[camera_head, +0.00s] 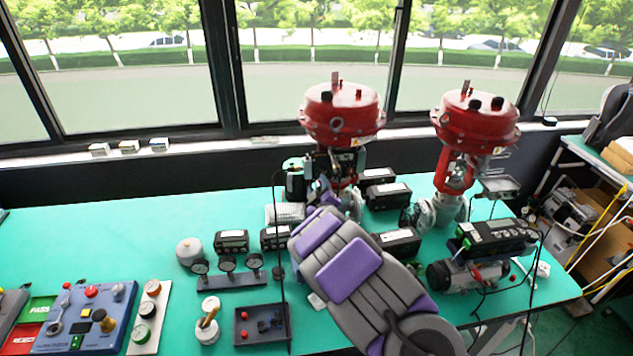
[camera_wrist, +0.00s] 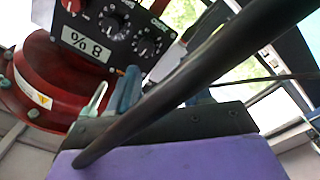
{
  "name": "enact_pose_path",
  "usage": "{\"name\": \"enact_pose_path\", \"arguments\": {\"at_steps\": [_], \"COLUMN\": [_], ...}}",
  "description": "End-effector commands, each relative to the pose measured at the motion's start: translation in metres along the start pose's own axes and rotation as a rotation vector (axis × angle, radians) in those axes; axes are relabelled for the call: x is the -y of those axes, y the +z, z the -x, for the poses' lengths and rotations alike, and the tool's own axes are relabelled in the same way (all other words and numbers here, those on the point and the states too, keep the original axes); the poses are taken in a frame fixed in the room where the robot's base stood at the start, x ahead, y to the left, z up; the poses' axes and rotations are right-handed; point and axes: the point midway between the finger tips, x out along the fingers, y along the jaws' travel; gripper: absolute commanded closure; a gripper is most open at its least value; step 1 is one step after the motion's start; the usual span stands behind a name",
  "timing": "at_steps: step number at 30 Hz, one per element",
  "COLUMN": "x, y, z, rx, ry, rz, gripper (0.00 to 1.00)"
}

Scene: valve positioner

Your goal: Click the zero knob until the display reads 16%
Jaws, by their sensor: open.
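The positioner panel (camera_wrist: 115,30) shows in the wrist view at upper left, upside down. Its white display (camera_wrist: 87,42) appears to read 8%. A black dial knob (camera_wrist: 110,22) sits in the panel's middle, and another black knob (camera_wrist: 147,46) sits at its right end, nearest my fingers. The small lettering is too blurred to tell surely which is the zero knob. My gripper (camera_wrist: 163,90) is open, with its fingers just below the right-hand knob; I cannot tell whether they touch. In the head view my gripper (camera_head: 322,192) is at the left valve, and my arm hides part of it.
A red actuator (camera_head: 343,115) tops the left valve; a second red valve (camera_head: 475,125) stands to the right. Black boxes (camera_head: 380,195) crowd between them. Gauges (camera_head: 228,265) and a dark tray (camera_head: 262,324) are in front. A black cable crosses the wrist view.

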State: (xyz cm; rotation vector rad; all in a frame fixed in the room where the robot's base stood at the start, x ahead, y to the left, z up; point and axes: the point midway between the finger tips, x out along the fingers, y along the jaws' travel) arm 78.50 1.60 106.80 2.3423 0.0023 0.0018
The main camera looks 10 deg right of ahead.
Motion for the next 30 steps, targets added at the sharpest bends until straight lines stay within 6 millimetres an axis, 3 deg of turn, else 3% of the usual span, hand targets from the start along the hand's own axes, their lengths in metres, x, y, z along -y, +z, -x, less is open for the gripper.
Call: {"name": "enact_pose_path", "arguments": {"at_steps": [3,12,19,25,30], "x": [-0.006,0.000,0.005,0.000,-0.004], "y": [0.009,0.002,-0.008,-0.002,0.003], "z": [-0.013,-0.037,-0.044,-0.043,-0.042], "rx": [0.005,0.003,-0.008,-0.003,0.000], "ry": [0.003,0.001,-0.001,0.000,0.001], "rz": [-0.007,-0.001,0.009,0.003,-0.001], "gripper": [0.51,0.51,0.51,0.51,0.66]}}
